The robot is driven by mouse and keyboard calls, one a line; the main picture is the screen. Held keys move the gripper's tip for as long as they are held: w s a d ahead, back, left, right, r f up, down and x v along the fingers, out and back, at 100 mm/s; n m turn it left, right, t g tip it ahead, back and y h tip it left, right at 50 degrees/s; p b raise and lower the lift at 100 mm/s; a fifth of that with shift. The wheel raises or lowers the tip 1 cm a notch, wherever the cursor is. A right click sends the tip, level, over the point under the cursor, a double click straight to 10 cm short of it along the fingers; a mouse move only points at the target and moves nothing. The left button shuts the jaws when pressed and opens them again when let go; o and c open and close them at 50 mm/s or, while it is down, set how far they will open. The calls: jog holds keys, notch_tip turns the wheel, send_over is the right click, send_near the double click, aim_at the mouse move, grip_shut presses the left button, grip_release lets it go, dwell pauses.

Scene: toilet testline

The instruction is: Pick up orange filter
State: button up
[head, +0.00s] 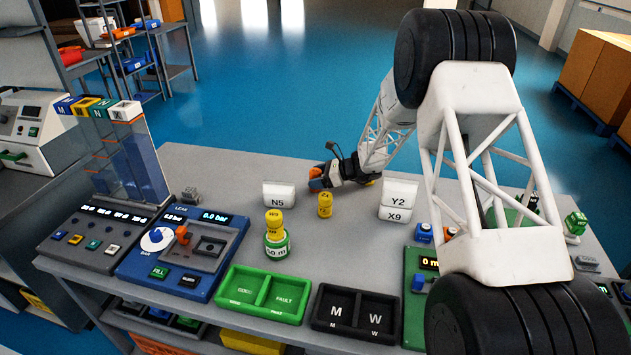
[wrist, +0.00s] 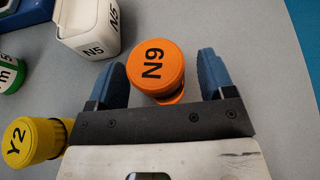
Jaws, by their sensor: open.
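The orange filter (wrist: 156,70), a short round cylinder marked N9 on its top, stands upright on the grey table. In the wrist view it lies between the two blue fingers of my gripper (wrist: 166,78), with a visible gap to the right finger and a narrower one to the left. My gripper is open around it and not closed on it.
A white N5 box (head: 279,194) and a yellow Y2 filter (head: 325,205) stand near my gripper. Yellow filters are stacked on a green-white one (head: 277,246). White Y2 and X9 boxes (head: 398,200) stand to the right. Green (head: 263,294) and black trays (head: 355,313) line the front.

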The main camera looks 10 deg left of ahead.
jog(key=shift+a+f, duration=0.2)
jog(key=shift+a, duration=0.3)
jog(key=c, duration=1)
jog(key=shift+r, duration=0.15)
notch_tip(320, 180, up, 10)
jog(key=shift+f, duration=0.1)
dwell(0.7)
